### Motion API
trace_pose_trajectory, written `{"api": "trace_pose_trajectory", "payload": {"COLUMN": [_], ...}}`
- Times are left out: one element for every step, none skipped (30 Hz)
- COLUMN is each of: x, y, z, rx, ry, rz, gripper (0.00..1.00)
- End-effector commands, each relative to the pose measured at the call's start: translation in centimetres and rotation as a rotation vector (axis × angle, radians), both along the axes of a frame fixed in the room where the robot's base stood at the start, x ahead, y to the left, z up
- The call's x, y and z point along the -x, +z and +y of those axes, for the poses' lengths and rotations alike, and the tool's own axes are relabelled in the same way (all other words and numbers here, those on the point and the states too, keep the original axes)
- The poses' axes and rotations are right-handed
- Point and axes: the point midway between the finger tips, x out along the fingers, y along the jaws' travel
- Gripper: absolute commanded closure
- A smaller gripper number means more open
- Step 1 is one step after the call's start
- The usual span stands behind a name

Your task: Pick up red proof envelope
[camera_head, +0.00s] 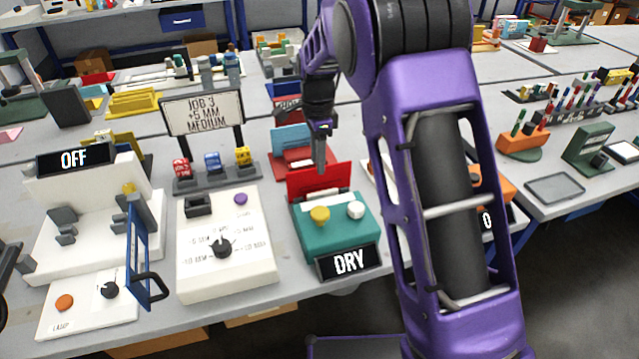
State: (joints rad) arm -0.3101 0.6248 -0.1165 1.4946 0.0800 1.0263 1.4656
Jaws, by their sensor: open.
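A flat red upright panel (303,184), which may be the red proof envelope, stands at the back of the teal box marked DRY (335,238). I cannot tell whether it is loose or part of the box. My gripper (321,165) points down from above, with its fingers overlapping the panel's upper edge in the picture. The fingers look narrow and hold nothing that I can see. Whether they touch the panel is unclear. My purple arm hides the area right of the box.
A red rack (296,160) with a blue card stands behind the panel. To the left are a white dial box (222,262), a JOB 3 sign (203,112) with small coloured blocks, and a white machine marked OFF (85,205). The table's front edge is close.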

Motion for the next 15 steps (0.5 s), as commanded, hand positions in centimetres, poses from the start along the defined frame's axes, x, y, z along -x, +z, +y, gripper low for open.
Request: {"api": "trace_pose_trajectory", "payload": {"x": [0.0,0.0,-0.1,-0.1,-0.2,-0.2,-0.3,-0.3,-0.3,-0.3,-0.3,-0.3,-0.4,-0.4,-0.4], "y": [-0.4,-0.7,-1.2,-1.6,-2.0,-2.7,-3.2,-3.6,-4.2,-4.5,-4.8,-5.0,-5.1,-5.1,-5.1], "z": [-0.1,-0.1,-0.2,-0.2,-0.2,-0.3,-0.4,-0.4,-0.3,-0.3,-0.4,-0.4,-0.4,-0.3,-0.3], "rx": [0.001,0.001,0.001,0.001,0.001,0.001,0.001,0.001,0.001,0.001,0.001,0.0,0.0,0.0,0.0], "ry": [0.0,0.0,0.0,0.0,0.0,0.0,0.0,0.001,0.001,0.001,0.001,0.001,0.001,0.001,0.001], "rz": [0.002,0.003,0.003,0.003,0.002,0.003,0.004,0.004,0.002,0.002,0.002,0.001,0.0,0.0,-0.001], "gripper": [0.59,0.59,0.59,0.59,0.59,0.59,0.59,0.59,0.59,0.59,0.59,0.59,0.59,0.59,0.59]}}
